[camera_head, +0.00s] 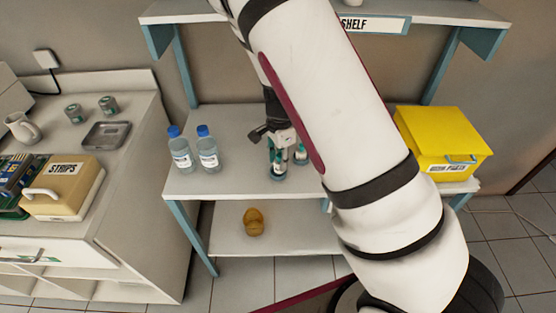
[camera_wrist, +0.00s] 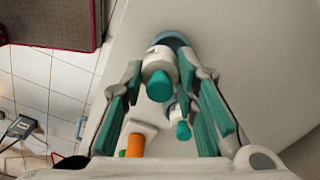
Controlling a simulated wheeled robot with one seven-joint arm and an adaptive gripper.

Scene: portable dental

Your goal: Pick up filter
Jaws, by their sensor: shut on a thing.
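The filter, which I take to be the white piece with a teal end (camera_wrist: 157,64), is between my fingers in the wrist view. A blue-grey round base shows behind it. My gripper (camera_wrist: 166,75) is shut on it, with teal pads on both sides. In the head view my gripper (camera_head: 278,152) is at the middle shelf, around a small teal-and-white piece (camera_head: 278,170). My arm hides part of the shelf there.
A second teal-capped piece (camera_wrist: 180,118) and an orange-ended white piece (camera_wrist: 135,145) are close by. Two blue-capped bottles (camera_head: 207,155) stand left on the middle shelf (camera_head: 230,185). A yellow box (camera_head: 440,140) is at right, with an upper shelf (camera_head: 200,12) above.

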